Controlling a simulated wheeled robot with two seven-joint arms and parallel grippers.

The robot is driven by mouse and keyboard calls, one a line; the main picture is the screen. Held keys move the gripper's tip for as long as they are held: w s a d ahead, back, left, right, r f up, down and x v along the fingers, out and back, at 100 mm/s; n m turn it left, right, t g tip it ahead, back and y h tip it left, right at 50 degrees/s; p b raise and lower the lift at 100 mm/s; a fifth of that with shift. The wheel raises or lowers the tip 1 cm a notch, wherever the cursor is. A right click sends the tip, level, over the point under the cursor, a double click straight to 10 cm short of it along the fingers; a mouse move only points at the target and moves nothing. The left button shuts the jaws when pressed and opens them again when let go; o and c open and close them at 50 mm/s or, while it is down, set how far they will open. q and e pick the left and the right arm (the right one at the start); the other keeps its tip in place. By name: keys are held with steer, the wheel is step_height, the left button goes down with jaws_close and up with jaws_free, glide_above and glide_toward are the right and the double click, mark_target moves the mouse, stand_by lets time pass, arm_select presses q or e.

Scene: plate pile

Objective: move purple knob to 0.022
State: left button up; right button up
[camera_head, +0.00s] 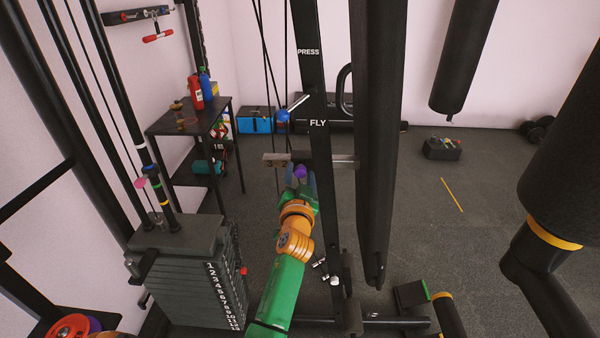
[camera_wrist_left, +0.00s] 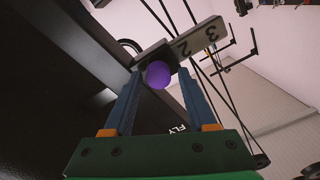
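The purple knob (camera_head: 300,171) sits on a pale metal bar (camera_head: 275,160) that crosses the black upright marked PRESS and FLY. In the left wrist view the round purple knob (camera_wrist_left: 158,74) lies between the blue fingertips, and the numbers 2 and 3 show on the bar (camera_wrist_left: 205,38). My left gripper (camera_head: 302,178) reaches up to the knob from below. In the left wrist view its fingers (camera_wrist_left: 161,82) are spread, with a gap on each side of the knob. My right gripper is not in view.
A weight stack (camera_head: 185,280) stands at the left, and a long black padded post (camera_head: 375,130) is close on the right. A small table (camera_head: 190,122) with bottles stands behind. Open floor (camera_head: 450,240) lies at the right.

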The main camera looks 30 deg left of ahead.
arm_select(q)
steer(key=shift+d, duration=0.1)
steer(key=c, duration=0.3)
jaws_close()
steer(key=shift+f, duration=0.1)
stand_by(0.7)
